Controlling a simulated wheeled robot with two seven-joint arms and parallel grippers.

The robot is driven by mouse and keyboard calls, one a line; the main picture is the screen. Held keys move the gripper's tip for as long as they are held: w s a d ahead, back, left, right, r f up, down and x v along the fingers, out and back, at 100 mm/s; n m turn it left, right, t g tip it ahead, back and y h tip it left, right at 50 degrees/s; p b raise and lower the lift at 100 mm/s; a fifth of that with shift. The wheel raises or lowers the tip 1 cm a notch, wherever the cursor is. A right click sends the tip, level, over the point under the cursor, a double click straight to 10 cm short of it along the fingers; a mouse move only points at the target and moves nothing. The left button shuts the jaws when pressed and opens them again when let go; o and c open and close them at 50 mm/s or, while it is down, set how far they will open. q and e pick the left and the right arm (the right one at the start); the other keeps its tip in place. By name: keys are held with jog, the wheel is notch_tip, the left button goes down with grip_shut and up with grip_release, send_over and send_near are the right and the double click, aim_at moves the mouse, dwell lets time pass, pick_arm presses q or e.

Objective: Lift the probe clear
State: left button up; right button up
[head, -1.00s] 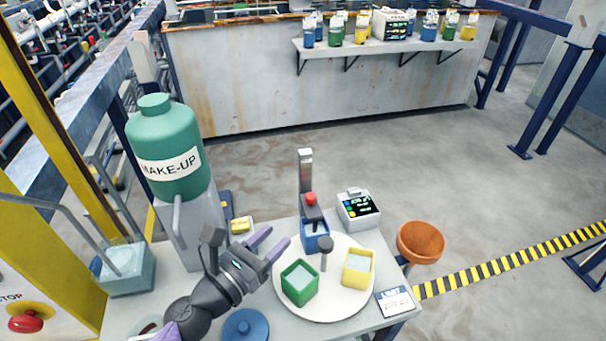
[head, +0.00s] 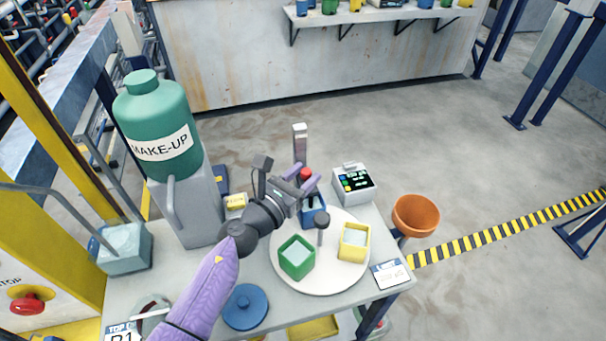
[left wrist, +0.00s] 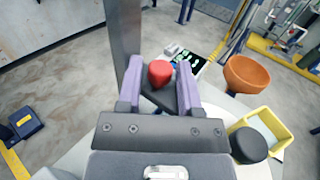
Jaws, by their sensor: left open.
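The probe seems to be the part with the red knob (head: 305,174) on a dark block, above the blue square cup (head: 318,215). A grey metal post (head: 300,145) stands upright right beside it. My left gripper (head: 304,184) is open at the knob. In the left wrist view the red knob (left wrist: 160,73) shows between the two purple fingers of my left gripper (left wrist: 160,66), with gaps visible on both sides. The probe's lower part is hidden. My right gripper is not in view.
A round white turntable (head: 345,275) carries the blue cup, a green cup (head: 297,258), a yellow cup (head: 354,242) and a dark knob (head: 322,222). A meter (head: 354,184) stands behind, an orange bowl (head: 416,215) at right, and a green make-up tank (head: 158,125) at left.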

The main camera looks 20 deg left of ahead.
pick_arm(q)
grip_shut()
dwell(1.3)
